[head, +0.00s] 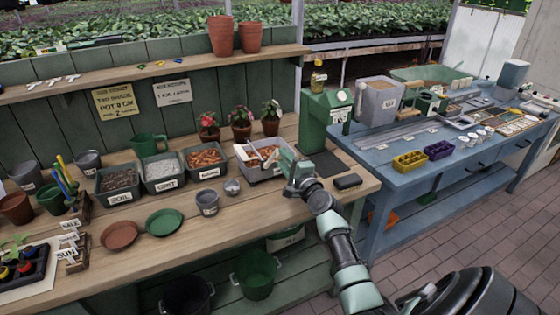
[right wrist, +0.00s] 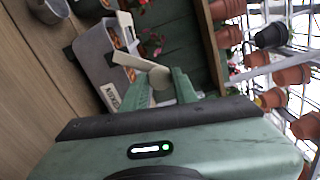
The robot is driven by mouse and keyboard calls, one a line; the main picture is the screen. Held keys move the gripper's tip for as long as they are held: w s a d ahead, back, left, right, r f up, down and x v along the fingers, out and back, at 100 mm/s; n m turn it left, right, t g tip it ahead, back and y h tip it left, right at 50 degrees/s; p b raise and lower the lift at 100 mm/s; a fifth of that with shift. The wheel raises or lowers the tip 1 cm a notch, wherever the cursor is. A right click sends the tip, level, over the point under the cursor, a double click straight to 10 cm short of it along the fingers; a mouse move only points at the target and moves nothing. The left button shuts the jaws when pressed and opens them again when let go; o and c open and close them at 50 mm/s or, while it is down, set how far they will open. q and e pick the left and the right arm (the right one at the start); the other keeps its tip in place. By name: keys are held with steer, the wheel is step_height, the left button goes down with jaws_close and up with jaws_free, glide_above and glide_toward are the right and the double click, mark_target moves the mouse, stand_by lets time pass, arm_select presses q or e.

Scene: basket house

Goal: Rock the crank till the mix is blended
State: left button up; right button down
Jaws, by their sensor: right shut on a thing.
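The mixer is a grey bin (head: 262,175) near the right end of the wooden bench, with brown and orange bits inside. In the right wrist view the mixer (right wrist: 104,70) lies tilted in the picture, its label partly readable. Its cream crank (right wrist: 138,62) ends in a round knob (right wrist: 160,78). My right gripper (head: 285,160) reaches over the mixer's right side. In the right wrist view its green fingers (right wrist: 161,88) are shut on the crank knob. How evenly the mix is blended is too small to tell. My left gripper is not in view.
Labelled bins, including a soil bin (head: 119,180), stand left of the mixer. Potted flowers (head: 241,126) stand behind it. A green machine (head: 325,122) stands to the right, and a black block (head: 347,182) lies near the bench edge. Bench space in front of the mixer is mostly clear.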

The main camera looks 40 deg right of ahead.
steer(key=shift+s+d+f+m, duration=0.1)
steer(key=shift+d+f+m, duration=0.25)
steer(key=shift+m, duration=0.4)
steer(key=shift+d+f+m, duration=0.2)
steer(key=shift+f+m, duration=0.2)
steer(key=shift+m, duration=0.35)
steer(key=c, duration=1.1)
jaws_free()
steer(key=v, duration=0.8)
steer(key=shift+b, duration=0.3)
